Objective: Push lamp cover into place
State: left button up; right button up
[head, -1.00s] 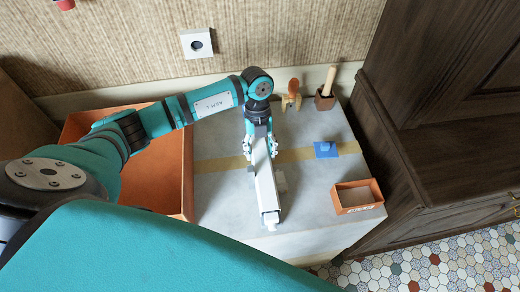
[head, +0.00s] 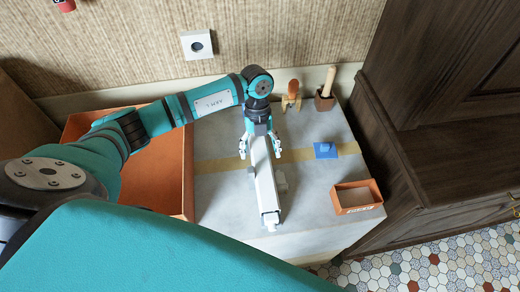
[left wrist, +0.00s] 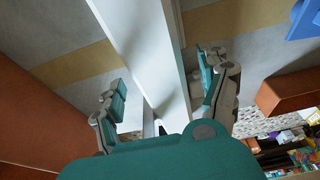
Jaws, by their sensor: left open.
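The lamp (head: 265,187) is a long, narrow white bar lying lengthwise on the grey worktop, its near end by the front edge. I cannot tell its cover from its base, or how the cover sits. My left gripper (head: 260,155) is open above the bar's far part, one finger on each side of it. In the left wrist view the white lamp bar (left wrist: 140,45) runs between the open fingers of the left gripper (left wrist: 165,92), with visible gaps. The right gripper is out of view.
A large orange box (head: 188,165) stands left of the worktop (head: 225,200). On the right are a blue piece (head: 325,151) and a small orange tray (head: 357,197). A brush-like tool (head: 292,95) and a wooden-handled item in a holder (head: 325,95) stand at the back.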

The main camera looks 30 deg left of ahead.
pick_arm(q)
jog(key=shift+p+v, duration=1.2)
jog(key=shift+v, duration=0.85)
jog(key=v, duration=1.2)
